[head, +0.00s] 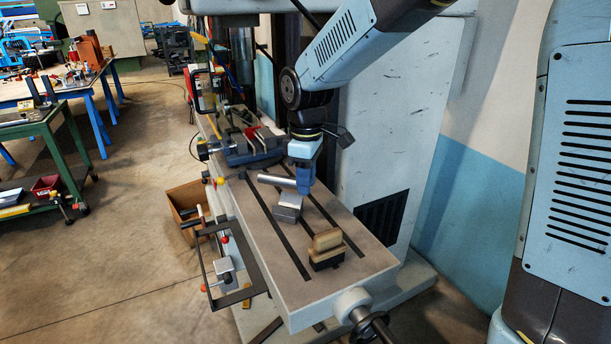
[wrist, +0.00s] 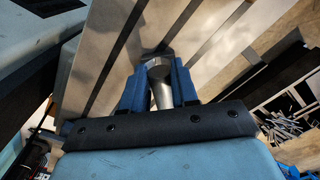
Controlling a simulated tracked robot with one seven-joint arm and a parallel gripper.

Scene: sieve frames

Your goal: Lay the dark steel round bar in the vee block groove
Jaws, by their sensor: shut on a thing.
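My gripper (head: 304,184) is over the slotted machine table, its blue fingers shut on a grey steel round bar (head: 274,180). In the head view the bar sticks out to the left of the fingers, nearly level. In the wrist view the bar (wrist: 160,88) shows between the two fingers (wrist: 158,84), with its rounded end towards the table. A small grey block (head: 287,212), which looks like the vee block, stands on the table just below and in front of the gripper. Its groove is not clear, and I cannot tell whether the bar touches it.
A wooden brush-like block (head: 326,248) stands on the table (head: 346,276) nearer the front right. A machine vise (head: 250,148) is behind the gripper. The white machine column (head: 385,140) rises to the right. Table surface between the slots is bare at the front left.

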